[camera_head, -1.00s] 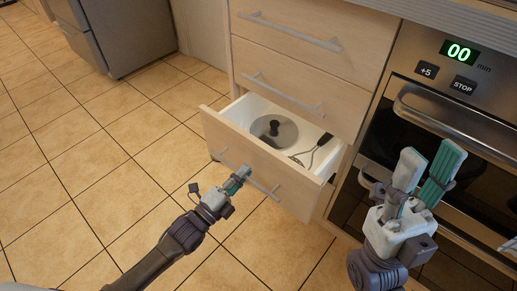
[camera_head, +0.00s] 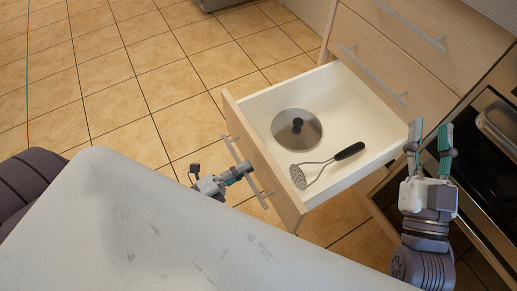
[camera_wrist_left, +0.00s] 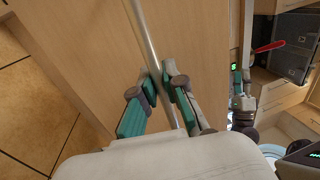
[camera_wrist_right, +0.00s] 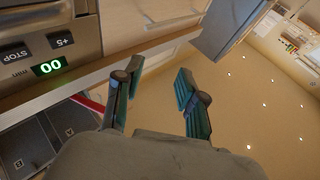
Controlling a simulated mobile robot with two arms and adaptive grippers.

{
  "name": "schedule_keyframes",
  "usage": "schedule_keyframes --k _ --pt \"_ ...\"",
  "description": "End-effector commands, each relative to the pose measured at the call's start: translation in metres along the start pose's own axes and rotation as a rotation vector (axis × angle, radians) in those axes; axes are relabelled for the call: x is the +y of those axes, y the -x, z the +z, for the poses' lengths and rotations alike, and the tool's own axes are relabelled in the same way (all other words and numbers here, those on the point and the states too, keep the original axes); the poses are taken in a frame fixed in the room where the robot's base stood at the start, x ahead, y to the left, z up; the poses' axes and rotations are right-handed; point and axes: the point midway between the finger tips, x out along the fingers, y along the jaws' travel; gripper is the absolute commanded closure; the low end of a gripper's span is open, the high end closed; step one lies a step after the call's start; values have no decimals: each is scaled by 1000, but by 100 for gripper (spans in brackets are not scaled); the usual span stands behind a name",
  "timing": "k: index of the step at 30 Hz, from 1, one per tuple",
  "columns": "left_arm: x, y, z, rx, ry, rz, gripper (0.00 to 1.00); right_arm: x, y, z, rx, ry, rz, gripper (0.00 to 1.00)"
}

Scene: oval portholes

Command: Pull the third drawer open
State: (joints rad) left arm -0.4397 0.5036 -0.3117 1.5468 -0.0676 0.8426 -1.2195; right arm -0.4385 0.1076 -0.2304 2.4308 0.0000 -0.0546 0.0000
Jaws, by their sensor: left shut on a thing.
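The third drawer (camera_head: 285,205), with a pale wood front, stands well open in the head view. Inside lie a round metal lid (camera_head: 297,129) with a black knob and a masher (camera_head: 322,168) with a black handle. My left gripper (camera_head: 241,172) is at the outside of the drawer front. In the left wrist view, my left gripper (camera_wrist_left: 158,85) is shut on the drawer's metal bar handle (camera_wrist_left: 145,35), with a finger on each side. My right gripper (camera_head: 430,135) is open and empty, to the right of the drawer. It also shows open in the right wrist view (camera_wrist_right: 155,88).
Two closed drawers (camera_head: 395,65) are above the open one. The oven (camera_head: 485,165) is at the right, close to my right gripper. Tiled floor (camera_head: 140,70) is clear at the left. A fridge base (camera_head: 222,3) shows at the top.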

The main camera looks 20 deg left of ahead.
Motion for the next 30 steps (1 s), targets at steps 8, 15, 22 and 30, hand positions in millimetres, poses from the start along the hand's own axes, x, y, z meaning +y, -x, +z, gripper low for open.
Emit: schedule_keyframes --k 8,15,22,30 --pt "-2 17 0 -1 1 3 100 2 2 18 -108 4 6 60" --pt "-2 18 0 -1 1 2 100 3 2 19 -115 4 6 60" --pt "-2 17 0 -1 0 2 71 3 2 19 -114 4 6 60" --pt "-3 17 0 -1 0 0 63 3 2 19 -114 4 6 60"
